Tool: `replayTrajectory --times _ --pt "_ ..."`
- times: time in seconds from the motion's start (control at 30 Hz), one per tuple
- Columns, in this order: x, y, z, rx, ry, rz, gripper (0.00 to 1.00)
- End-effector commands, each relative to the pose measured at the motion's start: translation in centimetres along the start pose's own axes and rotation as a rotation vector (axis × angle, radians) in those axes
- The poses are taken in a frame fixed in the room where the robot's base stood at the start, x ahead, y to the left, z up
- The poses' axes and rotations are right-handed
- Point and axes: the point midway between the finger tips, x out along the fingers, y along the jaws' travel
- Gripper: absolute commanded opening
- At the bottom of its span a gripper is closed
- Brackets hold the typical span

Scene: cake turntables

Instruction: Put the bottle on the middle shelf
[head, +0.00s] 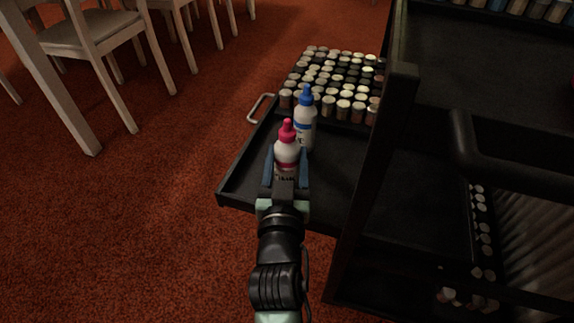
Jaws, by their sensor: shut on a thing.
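A white bottle with a pink-red cap and red band (287,150) is upright between the fingers of my gripper (286,172), which is shut on it. The bottle is over a dark shelf (333,180) that juts out from a black shelving unit (372,150). Its base is hidden by my gripper, so I cannot tell whether it touches the shelf. A second white bottle with a blue cap and blue band (305,122) stands upright just behind it, on the same shelf.
Many small capped jars (330,75) fill the far part of the shelf. A metal handle (260,107) is at its left side. The unit's upright post is close on the right. Wooden chairs (95,35) stand on the red carpet (170,210) at upper left.

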Motion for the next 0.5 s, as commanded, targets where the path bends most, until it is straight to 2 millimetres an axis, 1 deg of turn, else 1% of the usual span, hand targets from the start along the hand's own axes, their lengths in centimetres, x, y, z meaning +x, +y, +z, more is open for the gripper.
replayTrajectory --times 0.03,0.23,0.33,0.37,0.5 --pt "0.00 -0.03 0.23 0.001 0.003 -0.001 0.00" --pt "0.00 -0.03 0.00 0.001 0.004 -0.001 0.00" --pt "0.00 -0.02 0.35 0.000 0.004 -0.001 0.00" --pt "0.00 -0.02 0.41 0.000 0.002 -0.001 0.59" --pt "0.00 -0.03 0.29 0.000 0.002 -0.001 0.84"
